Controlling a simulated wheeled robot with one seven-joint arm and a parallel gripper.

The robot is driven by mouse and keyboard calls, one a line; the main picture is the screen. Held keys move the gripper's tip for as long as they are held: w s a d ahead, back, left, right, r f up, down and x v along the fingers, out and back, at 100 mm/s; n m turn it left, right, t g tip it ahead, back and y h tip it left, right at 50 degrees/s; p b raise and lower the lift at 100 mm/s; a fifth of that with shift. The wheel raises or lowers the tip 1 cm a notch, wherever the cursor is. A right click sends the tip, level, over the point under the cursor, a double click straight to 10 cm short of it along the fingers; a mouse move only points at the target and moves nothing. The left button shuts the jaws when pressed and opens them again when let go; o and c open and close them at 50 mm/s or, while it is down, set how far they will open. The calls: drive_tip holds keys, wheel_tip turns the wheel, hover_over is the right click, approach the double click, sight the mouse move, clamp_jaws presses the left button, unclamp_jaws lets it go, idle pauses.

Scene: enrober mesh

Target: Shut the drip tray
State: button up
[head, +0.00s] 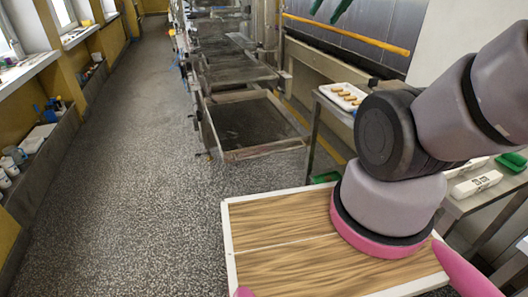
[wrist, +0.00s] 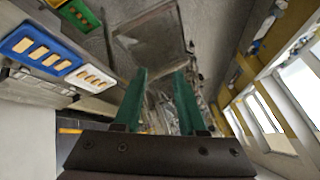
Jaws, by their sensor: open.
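The drip tray appears to be the low, wide framed tray with a dark bottom (head: 262,152); it juts out from the machine (head: 222,22) towards me, at the middle of the head view. A grey framed panel (wrist: 150,42) beyond my fingers in the wrist view may be this tray; I cannot be sure. My gripper (wrist: 161,72) has two green fingers spread apart with nothing between them. The finger ends also show at the top of the head view (head: 328,10), high up and apart from the tray.
A side table (head: 466,203) at the right carries a white carton (head: 476,184). A white tray of biscuits (head: 343,96) stands behind my arm. The wrist view shows a blue tray (wrist: 37,52) at the left. The speckled floor (head: 135,160) left of the machine is clear.

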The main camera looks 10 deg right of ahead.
drive_tip(key=shift+w+d+f, duration=0.15)
drive_tip(key=shift+w, duration=0.25)
clamp_jaws()
drive_tip(key=w+d+f+n+g+h, duration=0.1)
drive_tip(key=w+d+f+n, duration=0.1)
drive_tip(key=w+f+n, duration=0.6)
drive_tip(key=w+d+f+n+h, duration=0.1)
drive_tip(key=w+d+f+n, duration=0.15)
drive_tip(key=w+f, duration=0.8)
drive_tip(key=n+g+y, duration=0.1)
drive_tip(key=n+y, duration=0.4)
drive_tip(key=n, duration=0.7)
approach(257, 150)
drive_tip(key=a+f, duration=0.1)
drive_tip(key=f, duration=0.1)
drive_tip(key=w+a+f, duration=0.1)
drive_tip(key=a+f, duration=0.2)
drive_tip(key=f, duration=0.1)
drive_tip(key=shift+w+a, duration=0.25)
